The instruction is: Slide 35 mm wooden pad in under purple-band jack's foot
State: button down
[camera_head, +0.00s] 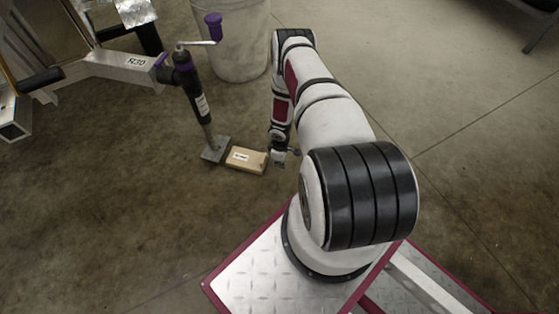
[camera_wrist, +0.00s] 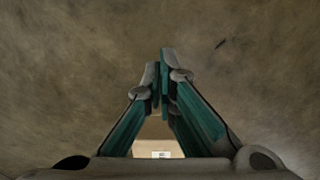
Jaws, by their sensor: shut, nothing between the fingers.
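The purple-band jack (camera_head: 190,88) stands a little tilted on the trailer's frame, with a purple crank handle on top. Its square grey foot (camera_head: 215,150) is low, close to the floor. The wooden pad (camera_head: 246,159) lies on the floor at the foot's right side, its left end at the plate's edge; I cannot tell whether any of it is under the foot. My gripper (camera_head: 278,155) is low at the pad's right end. In the wrist view my gripper's fingers (camera_wrist: 164,75) are shut and empty, and the labelled pad (camera_wrist: 158,151) shows partly below them, between the finger links.
A pale bucket (camera_head: 240,50) stands behind the jack. The trailer's arm marked R30 (camera_head: 130,65) and other metal parts are at the upper left.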

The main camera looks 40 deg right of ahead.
aim_at(274, 169)
notch_tip(274, 169, down, 4)
jog(key=shift+r+b, duration=0.25)
jog(key=shift+b, duration=0.5)
jog(key=shift+w+a+r+b, duration=0.1)
jog(key=shift+w+a+b, duration=0.2)
jog(key=shift+w, duration=0.3)
jog(key=shift+w+a+r+b, duration=0.15)
jog(key=shift+w+a, duration=0.2)
jog(key=shift+w, duration=0.25)
jog(key=shift+w+a, duration=0.3)
jog(key=shift+w, duration=0.25)
jog(key=shift+r, duration=0.1)
